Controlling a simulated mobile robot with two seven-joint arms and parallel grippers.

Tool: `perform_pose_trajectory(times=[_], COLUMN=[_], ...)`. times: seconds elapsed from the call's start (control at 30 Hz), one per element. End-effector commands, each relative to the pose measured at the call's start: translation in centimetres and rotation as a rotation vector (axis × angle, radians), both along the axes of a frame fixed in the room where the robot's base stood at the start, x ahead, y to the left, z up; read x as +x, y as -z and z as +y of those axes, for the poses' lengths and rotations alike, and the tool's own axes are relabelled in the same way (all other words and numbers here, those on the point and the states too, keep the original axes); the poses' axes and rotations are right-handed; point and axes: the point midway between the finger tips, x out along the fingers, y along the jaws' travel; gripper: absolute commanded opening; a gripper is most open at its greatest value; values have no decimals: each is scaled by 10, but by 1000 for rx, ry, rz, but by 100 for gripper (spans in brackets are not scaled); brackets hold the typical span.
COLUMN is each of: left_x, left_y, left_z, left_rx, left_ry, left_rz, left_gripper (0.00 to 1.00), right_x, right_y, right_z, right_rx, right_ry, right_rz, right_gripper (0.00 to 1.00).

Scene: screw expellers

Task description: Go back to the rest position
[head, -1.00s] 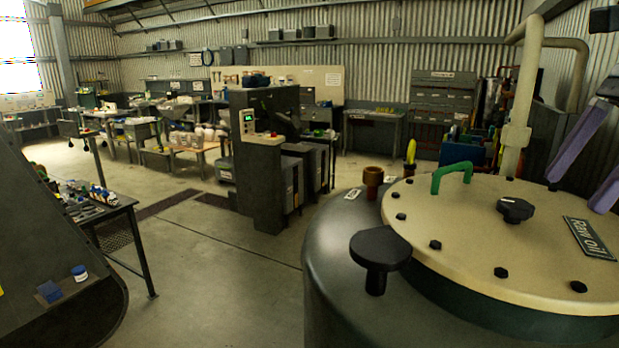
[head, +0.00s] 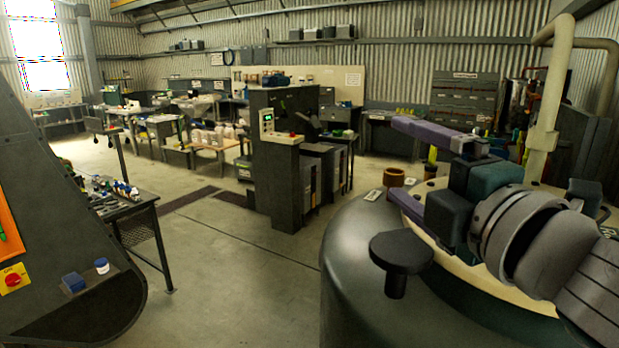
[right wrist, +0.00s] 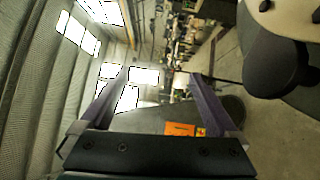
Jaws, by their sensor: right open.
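My right gripper (head: 398,160) reaches in from the right in the head view, above the round tank lid. Its purple fingers point left and stand apart with nothing between them. In the right wrist view the open fingers (right wrist: 158,98) frame the far room and windows, again empty. The arm hides most of the lid, including its green handle. My left gripper is not in view.
A dark tank (head: 350,265) with a black knob (head: 401,252) fills the lower right. A tall pipe (head: 553,90) rises behind it. A dark machine panel (head: 60,200) with a red switch (head: 13,281) stands at left. A tool table (head: 135,208) is beside it. The middle floor is clear.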

Motion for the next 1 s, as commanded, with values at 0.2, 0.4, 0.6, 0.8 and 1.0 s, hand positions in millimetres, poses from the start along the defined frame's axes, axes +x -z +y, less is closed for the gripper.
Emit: perform_pose_trajectory(times=[0.2,0.4,0.6,0.8,1.0], left_x=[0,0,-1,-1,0], left_y=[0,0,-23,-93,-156], left_z=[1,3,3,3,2], left_rx=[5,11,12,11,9], left_ry=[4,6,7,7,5], left_rz=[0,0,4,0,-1], left_gripper=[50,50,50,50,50], right_x=[-103,-219,-307,-305,-304], right_y=[107,162,149,81,18], right_z=[-66,-78,-74,-74,-75], right_rx=[699,1029,1171,1164,1161], right_ry=[503,867,1121,1114,1113], right_rz=[618,1026,1280,1274,1273], right_gripper=[95,95,95,95,95])
